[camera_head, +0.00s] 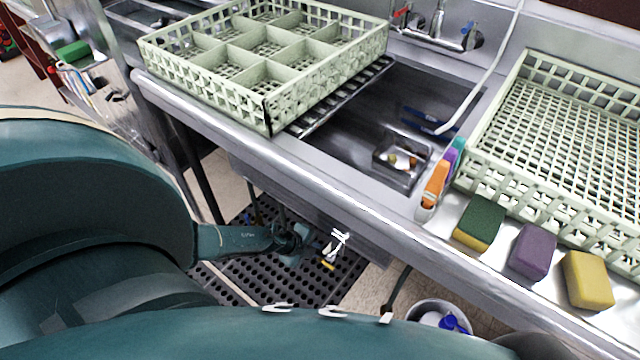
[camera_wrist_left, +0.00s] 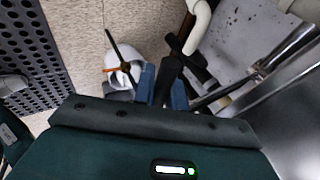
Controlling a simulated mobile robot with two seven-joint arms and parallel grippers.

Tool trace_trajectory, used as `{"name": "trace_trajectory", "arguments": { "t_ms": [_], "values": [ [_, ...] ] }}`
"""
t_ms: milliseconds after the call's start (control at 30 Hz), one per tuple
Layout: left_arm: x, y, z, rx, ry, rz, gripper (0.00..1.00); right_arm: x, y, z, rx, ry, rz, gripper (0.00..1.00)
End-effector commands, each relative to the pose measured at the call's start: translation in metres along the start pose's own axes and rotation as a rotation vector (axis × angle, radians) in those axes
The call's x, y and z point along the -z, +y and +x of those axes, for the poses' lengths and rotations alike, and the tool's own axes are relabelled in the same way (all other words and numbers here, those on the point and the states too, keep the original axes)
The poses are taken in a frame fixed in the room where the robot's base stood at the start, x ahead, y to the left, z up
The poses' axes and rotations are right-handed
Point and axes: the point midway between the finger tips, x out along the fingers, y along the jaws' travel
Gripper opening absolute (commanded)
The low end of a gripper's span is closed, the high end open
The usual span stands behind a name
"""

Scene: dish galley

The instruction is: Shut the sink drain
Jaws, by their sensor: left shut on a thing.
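The steel sink basin (camera_head: 350,134) is set in the counter in the head view. A square recess (camera_head: 402,160) with small yellowish and brown bits lies in its floor; whether the drain is open there I cannot tell. My left gripper (camera_head: 318,250) is low under the sink's front edge, above the dark floor mat. In the left wrist view its blue fingers (camera_wrist_left: 165,88) are shut on a black handle (camera_wrist_left: 172,68), seemingly a drain lever, beneath the sink. Its link to the drain is partly hidden. My right gripper is not in view.
Pale green dish racks stand left (camera_head: 265,97) and right (camera_head: 492,165) of the basin. Sponges (camera_head: 533,251) and an orange bottle (camera_head: 435,185) line the counter's front. A white bucket (camera_head: 422,306) stands on the floor close to my left gripper. A perforated mat (camera_head: 262,287) lies below.

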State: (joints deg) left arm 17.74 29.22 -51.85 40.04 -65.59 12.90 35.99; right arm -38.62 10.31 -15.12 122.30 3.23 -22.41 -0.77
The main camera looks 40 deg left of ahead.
Motion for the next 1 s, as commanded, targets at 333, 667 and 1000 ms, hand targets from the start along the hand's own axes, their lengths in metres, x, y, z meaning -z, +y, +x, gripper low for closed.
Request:
{"name": "trace_trajectory", "arguments": {
  "t_ms": [333,667,1000],
  "values": [
    [-0.001,-0.0043,-0.0074,-0.01,-0.095,0.062,0.0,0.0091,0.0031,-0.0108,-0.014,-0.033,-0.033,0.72],
    [-0.0024,-0.0038,-0.0065,-0.01,-0.108,0.071,0.0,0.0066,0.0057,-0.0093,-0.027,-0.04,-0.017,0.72],
    [-0.0018,-0.004,-0.0064,-0.01,-0.106,0.07,0.28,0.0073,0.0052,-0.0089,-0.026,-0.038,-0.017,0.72]
  ]
}}
